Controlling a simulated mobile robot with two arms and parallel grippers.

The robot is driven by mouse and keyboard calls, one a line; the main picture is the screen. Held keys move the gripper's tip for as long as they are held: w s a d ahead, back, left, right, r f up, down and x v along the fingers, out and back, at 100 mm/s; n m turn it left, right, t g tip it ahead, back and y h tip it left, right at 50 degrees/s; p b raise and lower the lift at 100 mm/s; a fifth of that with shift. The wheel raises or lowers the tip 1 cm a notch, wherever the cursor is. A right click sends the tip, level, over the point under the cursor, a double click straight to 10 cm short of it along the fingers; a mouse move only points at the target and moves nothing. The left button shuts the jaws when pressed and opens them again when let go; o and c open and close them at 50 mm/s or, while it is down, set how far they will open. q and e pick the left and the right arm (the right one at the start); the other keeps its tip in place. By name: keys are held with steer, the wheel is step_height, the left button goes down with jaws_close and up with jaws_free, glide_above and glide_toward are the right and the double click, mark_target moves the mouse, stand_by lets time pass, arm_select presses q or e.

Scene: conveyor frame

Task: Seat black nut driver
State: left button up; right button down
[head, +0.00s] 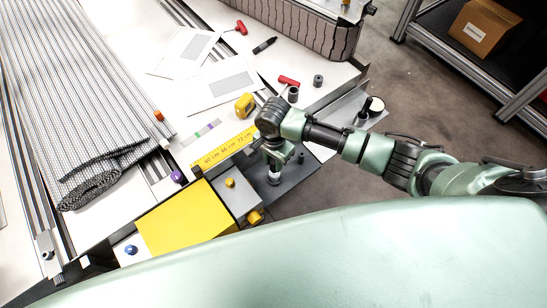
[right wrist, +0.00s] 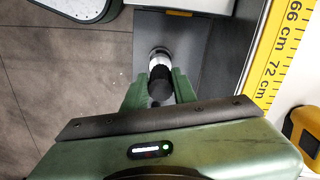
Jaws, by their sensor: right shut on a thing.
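My right gripper (head: 274,165) points down over the dark grey plate (head: 290,185) at the bench edge. It is shut on the black nut driver (right wrist: 160,72), which shows between the fingers in the right wrist view. The driver has a black body and a silver collar, and its pale lower part (head: 273,178) shows below the gripper in the head view. It looks roughly upright over the plate; I cannot tell whether it touches it. My left gripper is not in view.
A yellow ruler strip (head: 225,150), a yellow tape measure (head: 244,105) and a grey box with yellow knobs (head: 235,195) lie close by. Red-handled tools (head: 289,81), a dark marker (head: 264,45) and paper sheets (head: 222,85) lie farther back. A rolled mesh belt (head: 90,188) is at left.

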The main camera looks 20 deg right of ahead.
steer(key=shift+f, duration=0.25)
steer(key=shift+r, duration=0.1)
steer(key=shift+p, duration=0.55)
steer(key=shift+p, duration=0.5)
steer(key=shift+f, duration=0.25)
stand_by(0.4)
steer(key=shift+f+b, duration=0.45)
steer(key=shift+f, duration=0.85)
